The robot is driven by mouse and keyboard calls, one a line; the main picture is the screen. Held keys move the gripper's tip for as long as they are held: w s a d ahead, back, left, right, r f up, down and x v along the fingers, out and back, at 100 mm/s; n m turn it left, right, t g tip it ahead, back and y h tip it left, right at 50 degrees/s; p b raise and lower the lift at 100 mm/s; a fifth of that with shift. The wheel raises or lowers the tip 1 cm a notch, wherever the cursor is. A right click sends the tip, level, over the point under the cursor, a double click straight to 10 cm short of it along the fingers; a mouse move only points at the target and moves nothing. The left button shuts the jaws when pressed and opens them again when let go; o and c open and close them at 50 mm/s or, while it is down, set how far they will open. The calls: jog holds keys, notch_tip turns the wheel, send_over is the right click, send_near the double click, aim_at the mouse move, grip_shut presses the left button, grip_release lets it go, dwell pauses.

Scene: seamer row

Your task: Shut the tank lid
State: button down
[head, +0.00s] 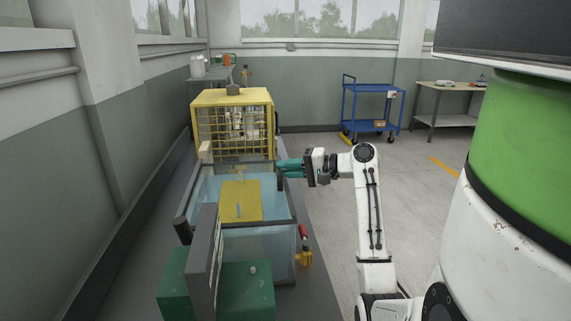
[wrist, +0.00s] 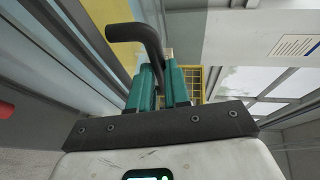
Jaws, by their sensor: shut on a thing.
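The tank (head: 262,240) is a clear, bluish box on the grey bench, with a flat yellow plate (head: 240,202) showing within its outline. I cannot tell the lid's edges or angle clearly. My gripper (head: 283,167) reaches in from the right at the tank's far right corner, beside a short dark bar (head: 281,182). In the wrist view, my teal fingers (wrist: 158,86) are shut on a bent dark handle (wrist: 146,42), its curved end rising above them. Where the handle joins the lid is hidden.
A yellow mesh cage (head: 232,125) stands just behind the tank. A grey upright panel (head: 203,262) and a green box (head: 245,290) stand in front. A red and yellow fitting (head: 304,254) is at the tank's right. The floor to the right is open, with a blue cart (head: 371,105) farther back.

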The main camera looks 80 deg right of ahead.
jog(key=shift+f, duration=0.4)
jog(key=c, duration=1.1)
grip_release()
jog(key=shift+r, duration=0.1)
jog(key=s+r, duration=0.1)
jog(key=s, duration=0.9)
jog(key=shift+s+a+r+b, duration=0.35)
jog(key=shift+r, duration=0.05)
